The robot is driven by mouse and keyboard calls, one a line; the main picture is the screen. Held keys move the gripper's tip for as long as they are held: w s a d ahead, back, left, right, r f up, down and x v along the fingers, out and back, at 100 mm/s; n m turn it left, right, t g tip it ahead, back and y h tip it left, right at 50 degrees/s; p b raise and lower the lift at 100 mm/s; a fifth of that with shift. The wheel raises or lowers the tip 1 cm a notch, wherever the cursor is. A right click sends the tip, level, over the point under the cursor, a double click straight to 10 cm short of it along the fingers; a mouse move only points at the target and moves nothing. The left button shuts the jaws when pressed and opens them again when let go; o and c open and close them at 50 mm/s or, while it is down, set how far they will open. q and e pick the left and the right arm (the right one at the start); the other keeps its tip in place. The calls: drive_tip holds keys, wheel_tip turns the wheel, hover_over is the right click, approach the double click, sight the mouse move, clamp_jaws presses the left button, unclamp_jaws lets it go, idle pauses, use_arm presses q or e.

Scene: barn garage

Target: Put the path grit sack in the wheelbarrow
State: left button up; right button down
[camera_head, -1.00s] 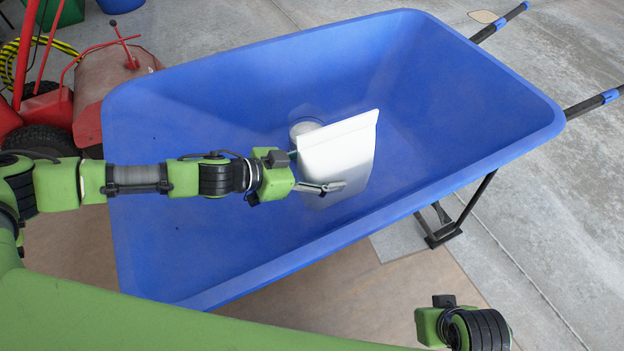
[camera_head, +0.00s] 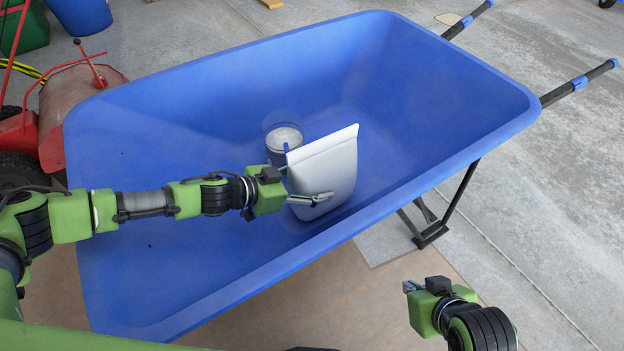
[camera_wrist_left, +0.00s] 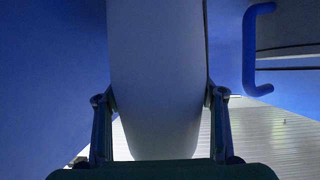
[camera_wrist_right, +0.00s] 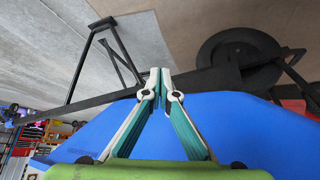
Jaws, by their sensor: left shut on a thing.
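The path grit sack is a pale grey-white bag (camera_head: 332,170) inside the blue wheelbarrow (camera_head: 170,115). My left gripper (camera_head: 302,188) is shut on the sack and holds it roughly upright over the tub floor. In the left wrist view the sack (camera_wrist_left: 157,70) fills the space between the two fingers. I cannot tell whether its bottom touches the tub. My right gripper (camera_head: 411,287) is outside the wheelbarrow, near its front side. In the right wrist view its fingertips (camera_wrist_right: 160,82) are together with nothing between them.
A blue container with a pale top (camera_head: 284,142) stands in the tub just behind the sack. A red machine (camera_head: 75,105) is beside the wheelbarrow at the left. A blue bucket (camera_head: 80,15) stands behind it. Concrete floor (camera_head: 560,190) is clear at the right.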

sight(292, 187)
use_arm(q)
drive_tip(key=shift+w+d, duration=0.1)
use_arm(e)
drive_tip(key=shift+w+a+r+t, duration=0.2)
drive_tip(key=shift+w+r+t, duration=0.2)
drive_tip(key=shift+w, duration=0.3)
use_arm(q)
drive_tip(key=shift+f, duration=0.1)
drive_tip(key=o, duration=2.2)
drive_tip(key=shift+f, duration=0.25)
drive_tip(key=p+v, duration=0.1)
drive_tip(key=v, duration=0.2)
drive_tip(key=shift+r, duration=0.25)
drive_tip(key=p+v, duration=0.1)
drive_tip(key=v, duration=0.3)
drive_tip(key=shift+f, duration=0.15)
drive_tip(key=shift+s+a, duration=0.3)
use_arm(e)
drive_tip(key=s+d+f+g, duration=0.1)
drive_tip(key=s+d+g, duration=0.1)
drive_tip(key=s, duration=0.5)
drive_tip(key=shift+s+f+g+h, duration=0.15)
drive_tip(key=shift+s+g+h, duration=0.2)
drive_tip(key=shift+g, duration=0.45)
